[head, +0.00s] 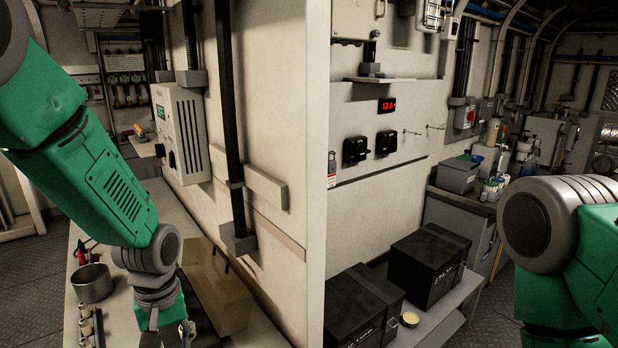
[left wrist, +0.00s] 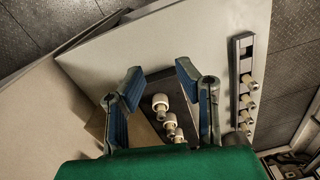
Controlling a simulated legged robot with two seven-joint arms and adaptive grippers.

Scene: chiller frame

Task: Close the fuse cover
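What looks like the fuse cover is a see-through brown box-like panel (head: 218,288) standing on the bench by the wall, right of my left gripper in the head view. In the left wrist view, a brownish patch (left wrist: 97,123) beside the left finger may be part of it. A dark fuse base (left wrist: 153,85) with several white fuses (left wrist: 161,103) lies beyond and between my left gripper's fingers. My left gripper (left wrist: 160,72) is open, its blue-padded fingers apart with nothing between the tips. In the head view it is mostly cut off at the bottom edge. My right gripper is out of view.
A rack of several loose fuses (left wrist: 244,85) lies along the bench edge. A metal pot (head: 92,283) stands left of my left arm. A black vertical conduit (head: 229,120) and wall rails (head: 262,188) bound the bench. Black boxes (head: 427,268) stand right of the partition.

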